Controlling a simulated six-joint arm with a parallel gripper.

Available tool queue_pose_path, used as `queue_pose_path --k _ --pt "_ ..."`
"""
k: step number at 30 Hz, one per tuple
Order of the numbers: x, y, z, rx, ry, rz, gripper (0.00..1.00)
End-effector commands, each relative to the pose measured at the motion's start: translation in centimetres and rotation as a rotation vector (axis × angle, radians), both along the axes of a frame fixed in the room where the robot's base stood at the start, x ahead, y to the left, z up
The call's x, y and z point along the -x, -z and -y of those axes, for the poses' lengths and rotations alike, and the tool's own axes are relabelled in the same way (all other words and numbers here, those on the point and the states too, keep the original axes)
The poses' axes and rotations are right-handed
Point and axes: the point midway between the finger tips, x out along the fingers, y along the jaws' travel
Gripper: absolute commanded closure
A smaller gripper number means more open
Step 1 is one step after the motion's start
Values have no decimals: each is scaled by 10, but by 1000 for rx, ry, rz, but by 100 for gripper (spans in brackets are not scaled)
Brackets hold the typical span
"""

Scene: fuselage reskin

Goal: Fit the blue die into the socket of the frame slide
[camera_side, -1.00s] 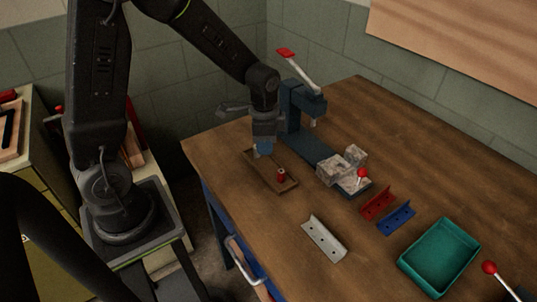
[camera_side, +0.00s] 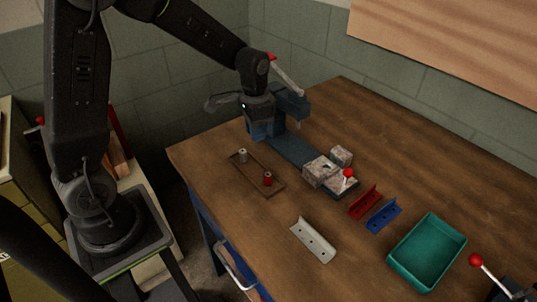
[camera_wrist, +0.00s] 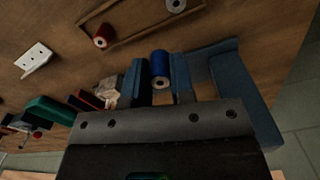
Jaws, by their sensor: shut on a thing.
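The blue die (camera_wrist: 160,66) is upright between the fingers of my gripper (camera_wrist: 159,84) in the wrist view. My gripper (camera_side: 258,134) is shut on it and held above the table, in front of the press column. In the side view I cannot clearly separate the die from the gripper. The frame slide (camera_side: 322,170) seems to be the pale, mottled block with a dark round hole at the near end of the blue press bed (camera_side: 292,149). It stands apart from my gripper, to its right. The pale block also shows in the wrist view (camera_wrist: 108,90).
A wooden tray (camera_side: 256,184) holds a silver die (camera_side: 242,156) and a red die (camera_side: 267,179). A red-knobbed lever (camera_side: 347,173) stands beside the slide. A red angle (camera_side: 364,202), a blue angle (camera_side: 384,215), a grey bracket (camera_side: 313,240) and a green bin (camera_side: 428,252) lie nearer.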

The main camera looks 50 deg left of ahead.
Motion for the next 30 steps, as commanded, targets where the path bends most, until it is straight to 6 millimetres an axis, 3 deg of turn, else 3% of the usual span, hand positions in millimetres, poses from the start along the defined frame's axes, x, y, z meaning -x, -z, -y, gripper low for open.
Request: queue_pose_path --k 1,6,10,13,17,20,24,30 --pt "-10 7 17 0 -34 -3 100" --pt "-31 23 59 -1 -169 -2 100" --pt "-39 30 78 0 -230 0 100" --pt "-40 30 79 0 -242 2 100" --pt "-32 21 56 0 -195 3 100" --pt "-17 9 25 0 -114 3 100" --pt "13 -8 -18 -1 30 4 100" --pt "55 -23 -60 -1 209 2 100"
